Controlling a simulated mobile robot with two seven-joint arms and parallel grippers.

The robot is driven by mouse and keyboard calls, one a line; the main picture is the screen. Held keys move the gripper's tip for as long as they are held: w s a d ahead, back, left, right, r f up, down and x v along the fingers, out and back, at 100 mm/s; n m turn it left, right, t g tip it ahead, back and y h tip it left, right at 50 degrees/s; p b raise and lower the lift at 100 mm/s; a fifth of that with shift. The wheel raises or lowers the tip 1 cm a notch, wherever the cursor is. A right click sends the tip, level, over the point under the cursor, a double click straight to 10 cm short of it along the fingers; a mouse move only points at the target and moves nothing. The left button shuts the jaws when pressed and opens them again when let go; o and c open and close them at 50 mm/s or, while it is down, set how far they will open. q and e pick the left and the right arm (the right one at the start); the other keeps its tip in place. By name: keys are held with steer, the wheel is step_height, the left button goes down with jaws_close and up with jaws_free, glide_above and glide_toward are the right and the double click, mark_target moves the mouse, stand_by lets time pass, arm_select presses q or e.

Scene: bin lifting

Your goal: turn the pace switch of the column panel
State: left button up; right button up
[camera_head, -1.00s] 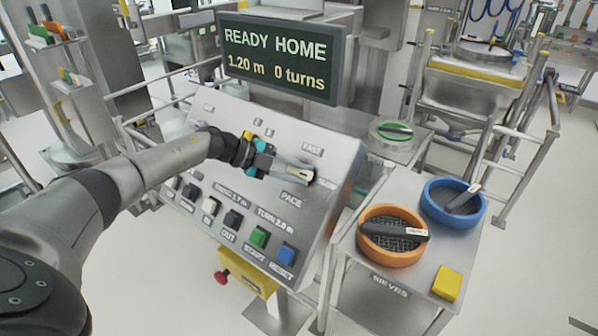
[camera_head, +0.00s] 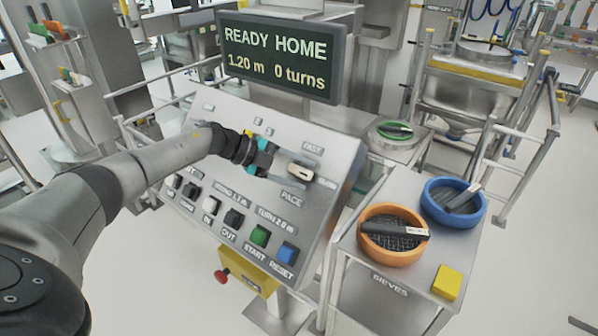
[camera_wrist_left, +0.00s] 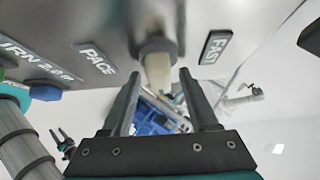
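The pace switch (camera_head: 301,171) is a cream knob on a round grey base, high on the right of the sloped column panel (camera_head: 215,130). Its labels are PACE, FAST and a partly hidden one to its right. My left gripper (camera_head: 280,170) is in front of the panel, just left of the knob. In the left wrist view, its two dark fingers (camera_wrist_left: 160,76) stand apart, with the cream knob (camera_wrist_left: 157,68) at the gap between their tips. I cannot tell whether they touch it.
The screen (camera_head: 280,55) above the panel reads READY HOME, 1.20 m, 0 turns. Several push buttons line the panel's lower edge, with the green START (camera_head: 260,236) and blue RESET (camera_head: 287,254) at right. A side table holds an orange sieve (camera_head: 374,245) and a blue sieve (camera_head: 436,212).

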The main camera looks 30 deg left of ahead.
arm_select(q)
steer(key=shift+a, duration=0.1)
steer(key=b+v, duration=0.1)
steer(key=v, duration=1.4)
steer(key=shift+b, duration=0.35)
steer(key=shift+r, duration=0.1)
